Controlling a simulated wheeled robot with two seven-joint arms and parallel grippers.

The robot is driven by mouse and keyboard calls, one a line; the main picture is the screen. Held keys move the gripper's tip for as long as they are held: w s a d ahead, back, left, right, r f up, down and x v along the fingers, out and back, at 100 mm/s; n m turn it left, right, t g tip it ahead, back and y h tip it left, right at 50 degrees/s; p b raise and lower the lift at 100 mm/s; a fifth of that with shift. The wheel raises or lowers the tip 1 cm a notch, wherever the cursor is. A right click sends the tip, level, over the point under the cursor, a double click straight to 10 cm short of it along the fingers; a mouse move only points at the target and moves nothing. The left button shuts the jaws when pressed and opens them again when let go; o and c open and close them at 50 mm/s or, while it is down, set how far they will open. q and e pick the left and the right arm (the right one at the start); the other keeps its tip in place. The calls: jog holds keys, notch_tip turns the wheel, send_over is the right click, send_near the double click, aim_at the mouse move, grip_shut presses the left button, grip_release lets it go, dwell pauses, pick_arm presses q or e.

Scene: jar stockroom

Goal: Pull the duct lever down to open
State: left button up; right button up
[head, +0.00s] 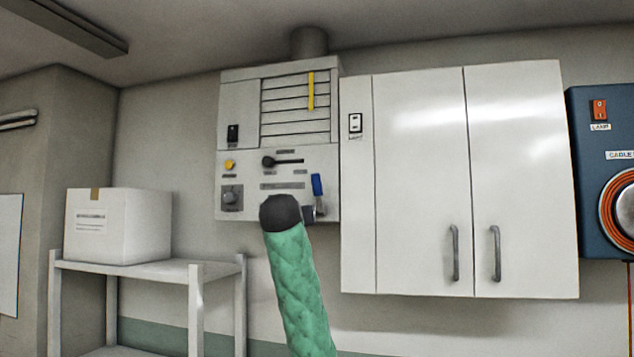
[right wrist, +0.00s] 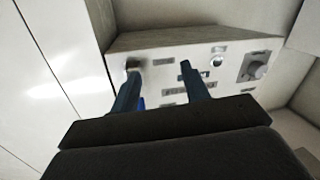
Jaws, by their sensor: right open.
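The blue duct lever (head: 317,184) is on the lower right of the grey wall panel (head: 232,205). Its handle points up from a grey pivot. In the right wrist view, which is turned over, a bit of the bright blue handle (right wrist: 141,103) shows behind one finger. My right gripper (right wrist: 158,70) is open, its two dark blue fingers pointing at the panel with nothing visible between them but panel face. One finger overlaps the lever in that view; I cannot tell whether they touch. In the head view my green-sleeved right arm hides most of the gripper. My left gripper is not in view.
The panel also carries a black level handle (head: 283,161), a yellow button (head: 230,164), a knob (head: 231,197) and a black switch (head: 233,133). A white cabinet (head: 420,180) adjoins it on the right. A shelf (head: 150,269) with a white box (head: 118,226) stands left.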

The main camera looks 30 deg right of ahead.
aim_at(316, 180)
jog(key=shift+m+h, duration=0.6)
jog(key=shift+m, duration=0.2)
jog(key=s+d+r, duration=0.1)
jog(key=r, duration=0.2)
jog(key=s+r, duration=0.1)
jog(key=r, duration=0.3)
jog(key=s+d+r+p, duration=0.1)
jog(key=r, duration=0.2)
jog(key=shift+d+r, duration=0.2)
jog(key=shift+d, duration=0.15)
jog(key=shift+d+r, duration=0.15)
jog(key=shift+r, duration=0.05)
jog(key=shift+p+x, duration=0.9)
jog(key=shift+x, duration=0.2)
jog(key=p+x, duration=0.2)
jog(key=x, duration=0.2)
jog(key=shift+w+d+p, duration=0.1)
jog(key=shift+d+p, duration=0.05)
jog(key=shift+p, duration=0.2)
jog(key=shift+w+d+f, duration=0.1)
jog(key=shift+w+d, duration=0.2)
jog(key=shift+w, duration=0.15)
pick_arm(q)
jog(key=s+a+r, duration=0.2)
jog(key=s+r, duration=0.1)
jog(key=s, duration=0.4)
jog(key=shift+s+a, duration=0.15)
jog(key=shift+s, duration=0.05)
pick_arm(e)
jog(key=shift+c, duration=0.3)
